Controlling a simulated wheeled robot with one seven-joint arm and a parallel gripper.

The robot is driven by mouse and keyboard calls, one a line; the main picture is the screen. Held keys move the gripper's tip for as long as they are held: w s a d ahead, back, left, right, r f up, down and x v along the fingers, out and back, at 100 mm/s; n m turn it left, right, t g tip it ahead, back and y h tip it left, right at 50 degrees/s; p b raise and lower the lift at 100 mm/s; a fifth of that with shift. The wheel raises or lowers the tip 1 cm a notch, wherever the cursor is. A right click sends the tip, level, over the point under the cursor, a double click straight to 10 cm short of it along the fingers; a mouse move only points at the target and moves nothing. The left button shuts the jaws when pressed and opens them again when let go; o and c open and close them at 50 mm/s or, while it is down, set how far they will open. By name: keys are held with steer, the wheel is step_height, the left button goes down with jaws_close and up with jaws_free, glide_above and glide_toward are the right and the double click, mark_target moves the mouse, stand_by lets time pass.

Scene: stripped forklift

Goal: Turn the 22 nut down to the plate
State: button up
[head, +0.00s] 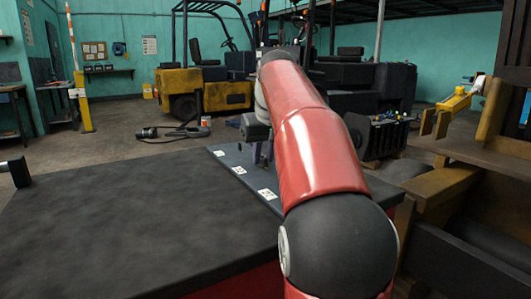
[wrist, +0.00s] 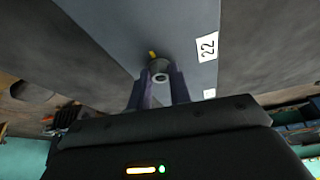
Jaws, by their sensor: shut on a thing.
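The grey-blue plate (head: 238,172) lies on the dark table top, with white labels along it. In the wrist view the plate (wrist: 125,20) runs up the picture, and the label reading 22 (wrist: 208,46) is just right of the gripper. My gripper (wrist: 159,82) is shut on the 22 nut (wrist: 160,67), a small grey round piece with a pale ring end and a yellow mark beside it. The gap between nut and plate cannot be judged. In the head view my gripper (head: 263,152) is partly hidden behind my red arm, and the nut is hidden.
The dark table top (head: 130,215) is bare left of the plate. A black cylindrical object (head: 17,170) is at its left edge. Wooden beams (head: 455,165) stand close on the right. Forklifts (head: 205,90) stand behind, with a yellow post (head: 82,100) at left.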

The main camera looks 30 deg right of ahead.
steer(key=shift+w+a+r+m+h+p, duration=0.15)
steer(key=shift+m+h+p, duration=0.1)
steer(key=shift+m, duration=0.35)
steer(key=shift+s+a+r+m+h+p, duration=0.15)
steer(key=shift+m+h, duration=0.1)
steer(key=shift+m, duration=0.35)
steer(key=shift+w+f+m+g+h, duration=0.1)
steer(key=shift+f+m+g+h, duration=0.1)
steer(key=shift+m, duration=0.35)
steer(key=shift+w+f+m+g+h, duration=0.1)
steer(key=shift+m+h, duration=0.1)
steer(key=shift+m, duration=0.35)
steer(key=m, duration=0.2)
steer(key=m+g+h, duration=0.1)
steer(key=m, duration=0.1)
steer(key=m+g, duration=0.1)
steer(key=m, duration=0.1)
steer(key=shift+w+a+m+h, duration=0.15)
steer(key=shift+w+m+h, duration=0.15)
steer(key=shift+h, duration=0.1)
steer(key=o, duration=0.4)
steer(key=shift+s+m, duration=0.1)
steer(key=shift+m, duration=0.3)
steer(key=o, duration=0.4)
steer(key=shift+o, duration=0.2)
steer(key=shift+s, duration=0.1)
steer(key=v, duration=0.7)
steer(key=shift+r, duration=0.4)
